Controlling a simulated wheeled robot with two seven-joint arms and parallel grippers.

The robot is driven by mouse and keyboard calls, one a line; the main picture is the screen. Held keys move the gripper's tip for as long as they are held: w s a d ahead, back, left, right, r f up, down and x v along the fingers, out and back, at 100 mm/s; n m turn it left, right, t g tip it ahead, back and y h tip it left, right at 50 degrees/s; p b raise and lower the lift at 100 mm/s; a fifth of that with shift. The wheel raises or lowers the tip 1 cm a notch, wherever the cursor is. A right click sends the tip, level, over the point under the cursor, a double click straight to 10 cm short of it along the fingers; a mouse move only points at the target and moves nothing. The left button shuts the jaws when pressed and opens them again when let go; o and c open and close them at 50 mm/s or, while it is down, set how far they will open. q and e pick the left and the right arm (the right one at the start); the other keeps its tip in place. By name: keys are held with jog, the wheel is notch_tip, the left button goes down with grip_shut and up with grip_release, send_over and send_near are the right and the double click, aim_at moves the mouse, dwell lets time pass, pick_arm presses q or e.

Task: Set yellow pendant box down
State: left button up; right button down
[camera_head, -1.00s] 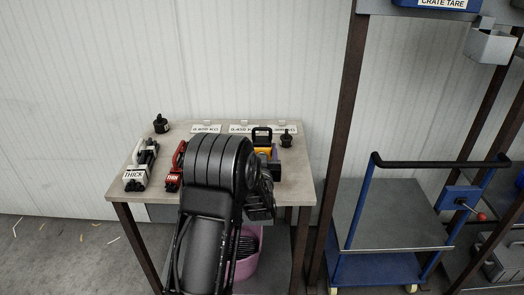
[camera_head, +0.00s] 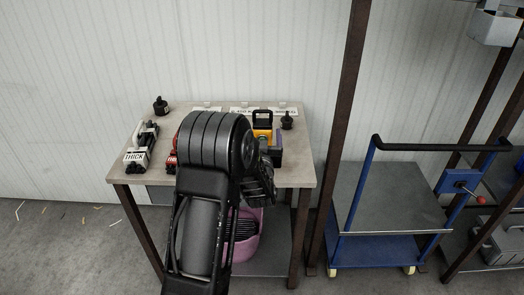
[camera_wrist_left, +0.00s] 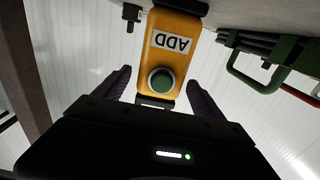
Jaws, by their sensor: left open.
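The yellow pendant box (camera_head: 262,134), with a black handle on top, stands on the grey table (camera_head: 296,172) near its right back part, partly hidden behind my left arm. In the left wrist view the yellow box (camera_wrist_left: 178,28) shows an ADD label, upside down in the picture, and a round green button. My left gripper (camera_wrist_left: 160,78) is open, with one dark finger on each side of the box's button end and visible gaps between. In the head view the left gripper (camera_head: 268,160) is mostly hidden by its own wrist. My right gripper is not in view.
A THICK-labelled tool (camera_head: 138,158) and a red tool (camera_head: 171,159) lie left of my arm. Small black pieces stand at the table's back left (camera_head: 161,106) and right of the box (camera_head: 287,121). A pink bin (camera_head: 243,245) sits below; a blue cart (camera_head: 390,215) stands right.

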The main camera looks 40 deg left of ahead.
pick_arm(q)
jog(key=v, duration=1)
jog(key=shift+b, duration=0.3)
jog(key=shift+d, duration=0.1)
